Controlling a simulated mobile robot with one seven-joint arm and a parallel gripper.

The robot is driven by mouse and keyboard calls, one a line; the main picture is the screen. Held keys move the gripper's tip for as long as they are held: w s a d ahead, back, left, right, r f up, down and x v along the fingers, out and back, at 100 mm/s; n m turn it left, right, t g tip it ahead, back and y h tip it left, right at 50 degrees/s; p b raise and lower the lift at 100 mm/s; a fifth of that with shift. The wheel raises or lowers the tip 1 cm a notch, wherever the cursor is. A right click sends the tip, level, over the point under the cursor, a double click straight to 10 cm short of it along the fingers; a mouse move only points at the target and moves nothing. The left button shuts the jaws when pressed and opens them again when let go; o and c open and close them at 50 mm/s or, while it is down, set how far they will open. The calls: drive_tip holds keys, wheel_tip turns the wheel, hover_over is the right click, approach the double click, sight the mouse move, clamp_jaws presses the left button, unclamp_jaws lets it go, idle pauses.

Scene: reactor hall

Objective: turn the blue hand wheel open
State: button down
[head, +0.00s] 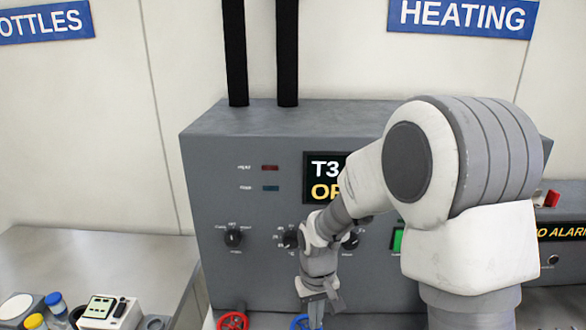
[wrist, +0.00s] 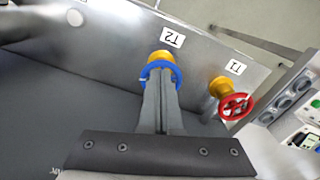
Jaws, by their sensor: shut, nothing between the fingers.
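The blue hand wheel (wrist: 160,64) sits on a yellow valve body under a "T2" label in the wrist view. In the head view only part of the blue wheel (head: 299,322) shows at the bottom edge, behind my gripper (head: 316,316). In the wrist view my gripper (wrist: 160,76) is shut and empty, its fingertips at the wheel and overlapping its ring. I cannot tell whether they touch it or reach inside the rim.
A red hand wheel (wrist: 236,106) by a "T1" label stands close beside; it also shows in the head view (head: 233,321). A grey control cabinet (head: 245,190) with knobs and a partly hidden display stands behind. Bottles and a small device (head: 108,311) are on the left bench.

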sight(306, 328)
drive_tip(key=a+f+m+b, duration=0.3)
drive_tip(key=a+f+b, duration=0.1)
drive_tip(key=f+b, duration=0.2)
drive_tip(key=shift+s+f, duration=0.2)
drive_tip(key=shift+s, duration=0.25)
drive_tip(key=shift+w+d, duration=0.1)
drive_tip(key=shift+w, duration=0.15)
idle(0.8)
drive_tip(key=shift+d, duration=0.15)
drive_tip(key=d+b, duration=0.1)
drive_tip(key=d, duration=0.2)
drive_tip(key=shift+s, duration=0.2)
idle(0.7)
drive_tip(key=shift+w+d+r, duration=0.1)
drive_tip(key=shift+w+d, duration=0.1)
drive_tip(key=shift+d, duration=0.25)
idle(0.3)
drive_tip(key=shift+s, duration=0.1)
